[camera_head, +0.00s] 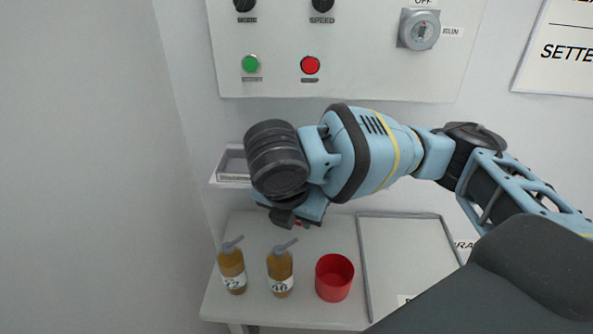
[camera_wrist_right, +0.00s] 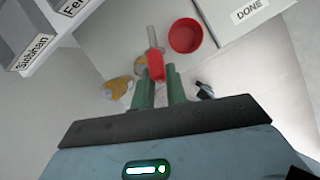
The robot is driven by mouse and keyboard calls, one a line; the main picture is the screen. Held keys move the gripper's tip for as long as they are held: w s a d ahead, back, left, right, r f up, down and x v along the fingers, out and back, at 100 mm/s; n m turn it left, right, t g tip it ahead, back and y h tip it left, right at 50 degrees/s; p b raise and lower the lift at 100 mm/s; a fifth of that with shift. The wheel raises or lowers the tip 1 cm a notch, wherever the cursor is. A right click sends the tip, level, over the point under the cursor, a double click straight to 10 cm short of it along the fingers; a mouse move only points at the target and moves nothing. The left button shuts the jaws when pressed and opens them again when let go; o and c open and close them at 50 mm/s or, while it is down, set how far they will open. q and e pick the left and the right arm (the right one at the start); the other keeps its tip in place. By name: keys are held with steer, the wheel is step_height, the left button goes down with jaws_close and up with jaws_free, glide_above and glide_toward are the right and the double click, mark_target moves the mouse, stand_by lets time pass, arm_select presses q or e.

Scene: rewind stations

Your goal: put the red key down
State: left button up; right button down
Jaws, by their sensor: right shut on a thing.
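My right gripper (camera_wrist_right: 160,90) is shut on the red key (camera_wrist_right: 156,66), seen in the right wrist view. The key has a red grip between the green fingers and a grey shaft pointing away. The rest of the key is hidden behind my wrist. My left gripper is not in view.
On the table (camera_head: 240,308) stand two amber pump bottles (camera_head: 232,270) (camera_head: 280,272) and an open red cup (camera_head: 334,278). A framed white tray (camera_head: 405,250) lies to the right. A small labelled shelf (camera_head: 232,179) and a control panel (camera_head: 370,70) are on the wall.

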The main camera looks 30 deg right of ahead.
steer(key=r+n, duration=0.1)
steer(key=n, duration=0.1)
steer(key=n+t+y, duration=0.1)
steer(key=n, duration=0.1)
steer(key=shift+d+r, duration=0.1)
steer(key=shift+r, duration=0.3)
steer(key=n, duration=0.1)
steer(key=r+n+y, duration=0.1)
steer(key=n, duration=0.1)
steer(key=r+n, duration=0.1)
steer(key=shift+w+d+n+t+y, duration=0.1)
steer(key=shift+d+n+t+y, duration=0.15)
steer(key=shift+n+t+y, duration=0.15)
steer(key=shift+w, duration=0.1)
steer(key=w+d, duration=0.2)
steer(key=w, duration=0.2)
steer(key=w+d+f, duration=0.1)
steer(key=w+d, duration=0.2)
steer(key=w, duration=0.2)
steer(key=w+d, duration=0.2)
steer(key=w, duration=0.3)
steer(key=shift+d+f, duration=0.2)
steer(key=shift+d, duration=0.15)
steer(key=shift+s+f, duration=0.1)
steer(key=shift+f, duration=1.65)
steer(key=shift+f, duration=0.1)
steer(key=c, duration=1.7)
jaws_free()
